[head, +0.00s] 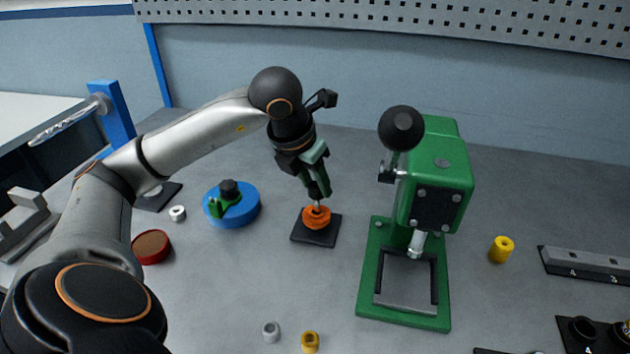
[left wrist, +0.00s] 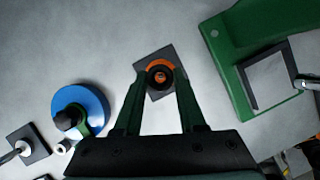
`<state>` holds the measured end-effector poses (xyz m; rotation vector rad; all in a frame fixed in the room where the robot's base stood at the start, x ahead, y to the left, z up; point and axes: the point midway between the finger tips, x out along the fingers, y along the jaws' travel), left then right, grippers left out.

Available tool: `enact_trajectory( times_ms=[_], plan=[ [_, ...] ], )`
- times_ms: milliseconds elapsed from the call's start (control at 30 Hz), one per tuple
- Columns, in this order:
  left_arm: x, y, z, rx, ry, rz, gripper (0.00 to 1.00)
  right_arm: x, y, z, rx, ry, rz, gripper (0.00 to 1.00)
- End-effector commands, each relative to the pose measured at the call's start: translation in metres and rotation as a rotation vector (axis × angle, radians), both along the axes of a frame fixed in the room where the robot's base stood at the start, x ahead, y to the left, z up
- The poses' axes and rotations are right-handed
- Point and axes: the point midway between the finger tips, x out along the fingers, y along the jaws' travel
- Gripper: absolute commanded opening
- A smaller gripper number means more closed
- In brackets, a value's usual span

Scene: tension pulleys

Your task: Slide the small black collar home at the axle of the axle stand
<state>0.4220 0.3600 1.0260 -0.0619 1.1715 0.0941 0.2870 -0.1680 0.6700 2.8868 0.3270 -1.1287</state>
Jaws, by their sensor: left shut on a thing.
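The axle stand has a dark square base (head: 313,239) on the bench, left of the green press. An orange pulley (head: 316,217) sits on it, and a short bright piece of axle (head: 318,204) shows above the orange. My left gripper (head: 319,194) points down just above the axle. In the left wrist view the small black collar (left wrist: 160,80) is between the fingertips, with the orange pulley (left wrist: 165,64) behind it. The gripper is shut on the collar. The collar lines up roughly with the axle; I cannot tell whether it is around it. My right gripper is out of view.
The green press (head: 438,190) with a black ball lever stands close on the right. A blue disc with a green part (head: 240,212) lies on the left. A red round piece (head: 151,247), a yellow spool (head: 501,249) and small rings lie around. Bench in front is mostly clear.

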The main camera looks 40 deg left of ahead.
Motion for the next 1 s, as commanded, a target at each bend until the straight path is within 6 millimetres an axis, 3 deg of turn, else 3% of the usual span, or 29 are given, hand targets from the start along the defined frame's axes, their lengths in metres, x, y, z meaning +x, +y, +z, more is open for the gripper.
enact_trajectory(
  times_ms=[700,1000],
  plan=[
    [0.0,0.0,-0.027,0.0,0.0,0.0,0.0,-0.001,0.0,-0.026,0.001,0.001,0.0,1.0],
    [0.0,0.0,-0.029,0.0,0.0,0.0,0.0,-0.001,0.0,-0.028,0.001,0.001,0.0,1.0]
  ],
)
